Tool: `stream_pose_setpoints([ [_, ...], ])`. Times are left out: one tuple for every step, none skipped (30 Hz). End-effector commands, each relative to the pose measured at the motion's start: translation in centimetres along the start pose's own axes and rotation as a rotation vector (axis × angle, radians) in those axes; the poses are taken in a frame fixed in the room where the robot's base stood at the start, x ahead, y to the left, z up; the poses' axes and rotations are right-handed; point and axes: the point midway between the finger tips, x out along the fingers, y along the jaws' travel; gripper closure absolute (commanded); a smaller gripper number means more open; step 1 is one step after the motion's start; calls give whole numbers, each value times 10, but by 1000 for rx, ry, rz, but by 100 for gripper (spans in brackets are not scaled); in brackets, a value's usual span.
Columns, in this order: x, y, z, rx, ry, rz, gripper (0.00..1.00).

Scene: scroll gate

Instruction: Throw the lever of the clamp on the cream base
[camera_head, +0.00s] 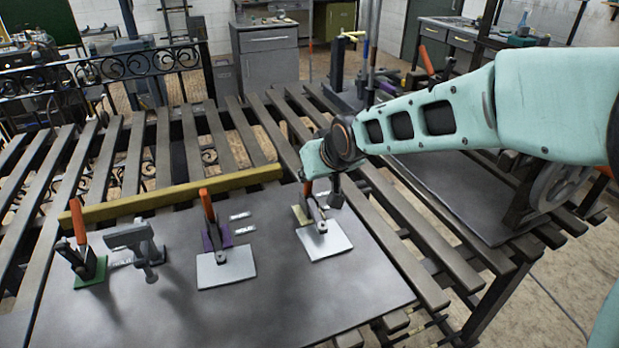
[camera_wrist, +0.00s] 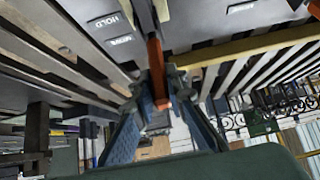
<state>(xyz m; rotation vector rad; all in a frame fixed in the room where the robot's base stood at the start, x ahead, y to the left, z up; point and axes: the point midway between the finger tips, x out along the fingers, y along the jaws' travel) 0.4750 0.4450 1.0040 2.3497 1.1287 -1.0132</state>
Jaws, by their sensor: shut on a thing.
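The clamp on the cream base (camera_head: 299,215) stands at the right of the dark metal sheet in the head view, its dark arm over a white plate (camera_head: 325,243). Its orange lever (camera_head: 307,189) points up and is partly hidden by my gripper. In the wrist view the orange lever (camera_wrist: 156,62) runs between the fingers of my gripper (camera_wrist: 162,98), which is shut on it. A clamp on a purple base (camera_head: 217,236) and one on a green base (camera_head: 92,272) stand to the left, both with orange levers up.
A grey clamp-like tool (camera_head: 133,240) stands between the green and purple bases. A yellow bar (camera_head: 170,199) lies along the back edge of the metal sheet (camera_head: 330,295). Small labels (camera_wrist: 107,22) lie on the sheet. The sheet's front is clear.

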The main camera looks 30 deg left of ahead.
Motion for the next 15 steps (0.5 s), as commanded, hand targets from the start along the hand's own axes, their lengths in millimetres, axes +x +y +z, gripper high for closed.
stream_pose_setpoints([
  [0,0,0,0,1,0,100],
  [0,0,0,0,0,0,100],
  [0,0,0,0,0,0,100],
  [0,0,0,0,0,0,100],
  [0,0,0,0,-1,0,100],
  [0,0,0,0,-1,0,100],
  [0,0,0,0,-1,0,100],
  [0,0,0,0,-1,0,85],
  [0,0,0,0,-1,0,81],
  [0,0,0,0,-1,0,78],
  [0,0,0,0,-2,0,74],
  [0,0,0,0,-2,0,70],
  [0,0,0,0,-2,0,70],
  [0,0,0,0,-2,0,70],
  [0,0,0,0,-2,0,70],
])
